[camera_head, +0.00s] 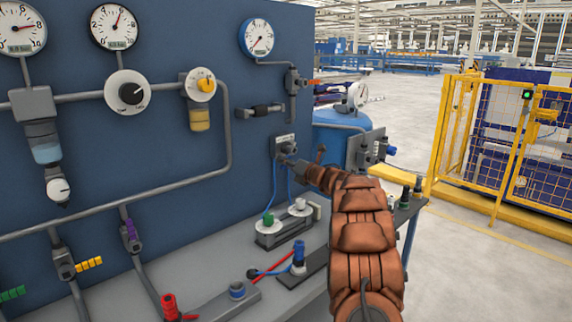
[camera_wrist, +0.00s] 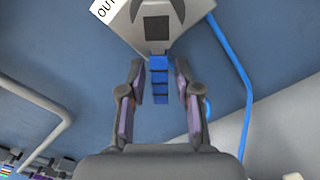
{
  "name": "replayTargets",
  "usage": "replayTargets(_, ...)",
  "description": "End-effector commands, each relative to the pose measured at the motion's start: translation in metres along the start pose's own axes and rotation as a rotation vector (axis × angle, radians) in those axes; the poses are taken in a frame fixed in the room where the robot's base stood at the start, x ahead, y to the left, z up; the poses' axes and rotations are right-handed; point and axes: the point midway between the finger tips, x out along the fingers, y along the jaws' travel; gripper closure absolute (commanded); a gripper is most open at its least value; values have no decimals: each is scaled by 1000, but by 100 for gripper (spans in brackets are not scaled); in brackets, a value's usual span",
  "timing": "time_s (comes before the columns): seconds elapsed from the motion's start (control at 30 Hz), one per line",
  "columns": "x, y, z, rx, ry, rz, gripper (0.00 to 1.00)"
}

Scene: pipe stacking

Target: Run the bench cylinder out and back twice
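A small valve block (camera_head: 285,142) with a light plate is on the blue panel, in the middle of the head view. In the wrist view the valve block (camera_wrist: 150,25) is grey with a dark square and a white label (camera_wrist: 104,9) reading "OUT". A blue ribbed lever (camera_wrist: 159,82) sticks out from it. My gripper (camera_wrist: 159,78) is open, its fingers on both sides of the lever with gaps showing. In the head view my gripper (camera_head: 292,163) is small and partly hidden by my arm. Blue tubes run down to a grey unit (camera_head: 284,232) on the bench, seemingly the cylinder.
Gauges, a dark knob (camera_head: 127,91) and pipes cover the left of the panel. The bench (camera_head: 215,262) carries a blue-topped fitting (camera_head: 299,254) and a red fitting (camera_head: 170,305). A blue tank (camera_head: 335,128) stands behind; a yellow fence (camera_head: 490,140) is at right, with open floor before it.

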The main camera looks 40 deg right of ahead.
Motion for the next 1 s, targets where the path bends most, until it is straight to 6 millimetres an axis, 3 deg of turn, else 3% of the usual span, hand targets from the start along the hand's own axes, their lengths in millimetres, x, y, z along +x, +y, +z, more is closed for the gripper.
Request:
replayTargets(0.27,0,0,0,0,0,0,100)
replayTargets(1.0,0,-2,-2,-23,0,1,100)
